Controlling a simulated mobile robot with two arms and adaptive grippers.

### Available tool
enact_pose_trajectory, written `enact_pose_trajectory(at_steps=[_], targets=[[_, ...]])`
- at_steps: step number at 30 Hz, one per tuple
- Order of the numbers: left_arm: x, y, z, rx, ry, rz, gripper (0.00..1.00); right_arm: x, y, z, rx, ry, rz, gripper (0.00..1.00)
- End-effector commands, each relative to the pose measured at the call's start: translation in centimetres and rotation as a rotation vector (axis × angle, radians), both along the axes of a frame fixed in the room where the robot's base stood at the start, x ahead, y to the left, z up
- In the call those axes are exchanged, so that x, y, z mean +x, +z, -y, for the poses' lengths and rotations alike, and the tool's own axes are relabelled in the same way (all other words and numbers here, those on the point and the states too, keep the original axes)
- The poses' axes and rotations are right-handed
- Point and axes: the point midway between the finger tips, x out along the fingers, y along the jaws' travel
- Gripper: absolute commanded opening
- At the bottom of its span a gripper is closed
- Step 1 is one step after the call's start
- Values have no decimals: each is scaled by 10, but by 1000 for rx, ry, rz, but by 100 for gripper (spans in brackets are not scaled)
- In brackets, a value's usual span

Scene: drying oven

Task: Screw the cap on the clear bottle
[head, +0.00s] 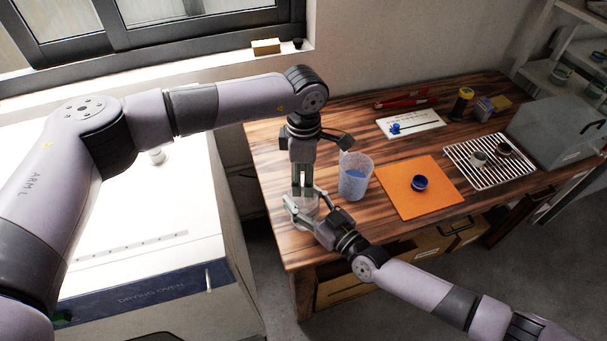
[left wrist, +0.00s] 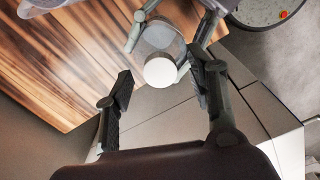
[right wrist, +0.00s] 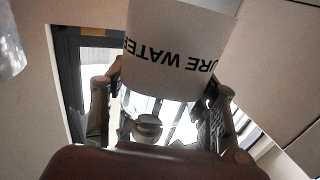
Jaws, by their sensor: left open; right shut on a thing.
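The clear bottle (head: 306,207) is at the left front of the wooden table, apparently upright. My right gripper (head: 308,216) is shut around its side. In the right wrist view the bottle (right wrist: 180,45) shows a white label with black lettering, inverted, between the fingers. The white round cap (left wrist: 160,72) shows at the bottle's top end in the left wrist view. It appears to sit on the mouth; how tightly, I cannot tell. My left gripper (head: 303,184) points down above the bottle. Its fingers (left wrist: 164,88) are open, on either side of the cap and apart from it.
A translucent beaker (head: 355,176) stands just right of my left gripper. A wire rack (head: 490,172) and grey box (head: 550,130) are beyond. The drying oven (head: 140,240) stands left of the table.

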Motion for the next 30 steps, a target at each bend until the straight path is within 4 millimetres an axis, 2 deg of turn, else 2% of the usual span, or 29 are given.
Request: enact_pose_trajectory(at_steps=[12, 15, 21, 29, 30], targets=[[2, 82, 0, -1, 0, 5, 51, 0, 0, 0, -1, 0, -1, 0], [1, 98, 0, -2, 0, 3, 51, 0, -1, 0, -1, 1, -1, 0], [1, 113, 0, -1, 0, 2, 51, 0, 0, 0, -1, 1, -1, 0], [1, 115, 0, -1, 0, 1, 51, 0, 0, 0, -1, 1, -1, 0], [1, 115, 0, -1, 0, 1, 51, 0, 0, 0, -1, 1, -1, 55]])
